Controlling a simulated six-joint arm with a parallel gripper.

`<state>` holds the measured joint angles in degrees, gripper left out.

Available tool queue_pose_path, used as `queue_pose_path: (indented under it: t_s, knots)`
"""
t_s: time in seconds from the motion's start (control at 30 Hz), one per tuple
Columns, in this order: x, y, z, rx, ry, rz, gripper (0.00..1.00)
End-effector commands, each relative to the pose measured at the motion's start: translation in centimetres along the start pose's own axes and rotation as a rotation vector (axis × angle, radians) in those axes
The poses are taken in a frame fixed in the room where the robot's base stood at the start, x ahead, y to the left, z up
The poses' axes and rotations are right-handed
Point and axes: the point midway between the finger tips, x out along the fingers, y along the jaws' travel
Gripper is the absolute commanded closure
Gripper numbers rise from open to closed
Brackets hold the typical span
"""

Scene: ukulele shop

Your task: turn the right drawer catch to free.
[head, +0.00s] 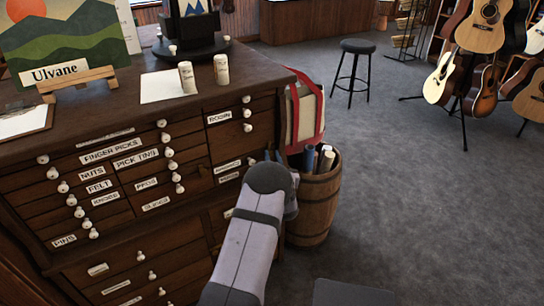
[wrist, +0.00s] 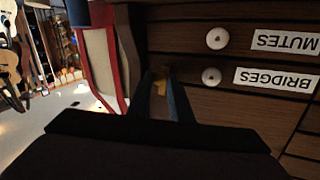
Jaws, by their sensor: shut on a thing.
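The dark wooden drawer cabinet (head: 190,205) fills the left of the head view. My gripper (head: 271,157) is at its right front edge, by the small drawers, and my arm hides part of the front. In the wrist view, which is upside down, my gripper (wrist: 165,97) has its two fingers close together on a small brass piece, which looks like the right drawer catch (wrist: 160,87). Most of the catch is hidden between the fingers, so I cannot tell its angle. Drawers labelled BRIDGES (wrist: 276,80) and MUTES (wrist: 286,42), with white knobs, are beside it.
A barrel (head: 318,205) holding rolled tubes stands right beside the cabinet, close to my arm. Two small containers (head: 221,70) stand on the cabinet top. The grey floor to the right is open, with a stool (head: 357,47) farther back.

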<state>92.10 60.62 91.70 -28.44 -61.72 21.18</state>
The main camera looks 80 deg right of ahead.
Motion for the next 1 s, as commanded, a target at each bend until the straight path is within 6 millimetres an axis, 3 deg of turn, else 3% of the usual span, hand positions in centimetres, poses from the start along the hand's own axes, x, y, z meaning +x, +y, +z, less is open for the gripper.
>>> queue_pose_path:
  t_s: [1.0]
  knots:
    - [0.17,0.7,-1.09,0.866,-0.361,0.002,1.0]
